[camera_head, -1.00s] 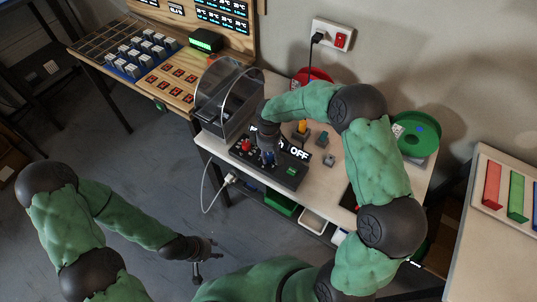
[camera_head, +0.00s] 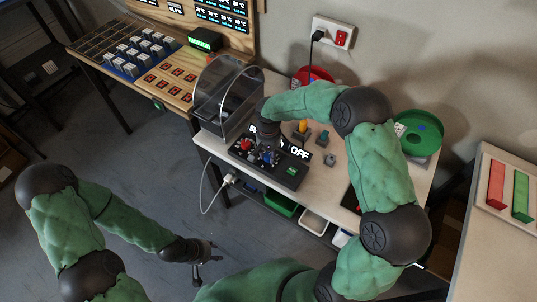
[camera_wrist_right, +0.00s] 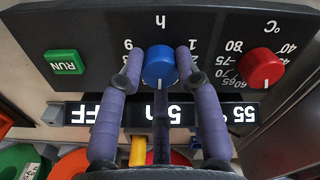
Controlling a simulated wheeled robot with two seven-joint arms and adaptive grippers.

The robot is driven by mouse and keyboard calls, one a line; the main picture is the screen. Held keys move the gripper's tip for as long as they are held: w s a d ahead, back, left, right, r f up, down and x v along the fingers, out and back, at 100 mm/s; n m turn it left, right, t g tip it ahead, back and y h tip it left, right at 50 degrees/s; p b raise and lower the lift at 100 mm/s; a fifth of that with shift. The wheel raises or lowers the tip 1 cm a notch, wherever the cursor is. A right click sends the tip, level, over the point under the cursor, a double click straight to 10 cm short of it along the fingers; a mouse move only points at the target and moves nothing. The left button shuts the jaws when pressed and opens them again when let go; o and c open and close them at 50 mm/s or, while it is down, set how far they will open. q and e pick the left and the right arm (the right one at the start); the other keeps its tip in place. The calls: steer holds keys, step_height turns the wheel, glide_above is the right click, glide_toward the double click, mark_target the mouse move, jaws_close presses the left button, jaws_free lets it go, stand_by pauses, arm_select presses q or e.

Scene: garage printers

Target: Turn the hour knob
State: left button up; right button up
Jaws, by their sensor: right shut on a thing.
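The hour knob is the blue knob (camera_wrist_right: 160,66) under an "h" mark on a black control panel (camera_head: 243,160), seen upside down in the right wrist view. My right gripper (camera_wrist_right: 160,60) has its purple fingers on both sides of the blue knob and is shut on it. The display (camera_wrist_right: 172,113) reads "5h", with "55" and "°C" on one side and "FF" visible on the other. In the head view the knob is mostly hidden by my right gripper (camera_head: 268,152). My left gripper (camera_head: 214,250) hangs over the floor, away from the panel; its fingers look spread apart.
A red temperature knob (camera_wrist_right: 261,68) and a green RUN button (camera_wrist_right: 66,62) flank the blue knob. A green spool (camera_head: 418,135) lies at the table's right, and small coloured parts sit behind the panel.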

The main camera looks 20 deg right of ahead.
mark_target(268, 155)
steer(key=m, duration=0.2)
steer(key=m+b, duration=0.1)
steer(key=m, duration=0.2)
steer(key=shift+s+f+m, duration=0.15)
steer(key=shift+m, duration=0.15)
steer(key=m+b, duration=0.1)
steer(key=m, duration=0.4)
steer(key=shift+a+m, duration=0.1)
steer(key=shift+m, duration=0.2)
steer(key=o, duration=1.1)
steer(key=shift+a, duration=0.1)
steer(key=shift+o, duration=0.2)
steer(key=shift+w+r, duration=0.2)
steer(key=shift+r, duration=0.45)
step_height(268, 155, up, 11)
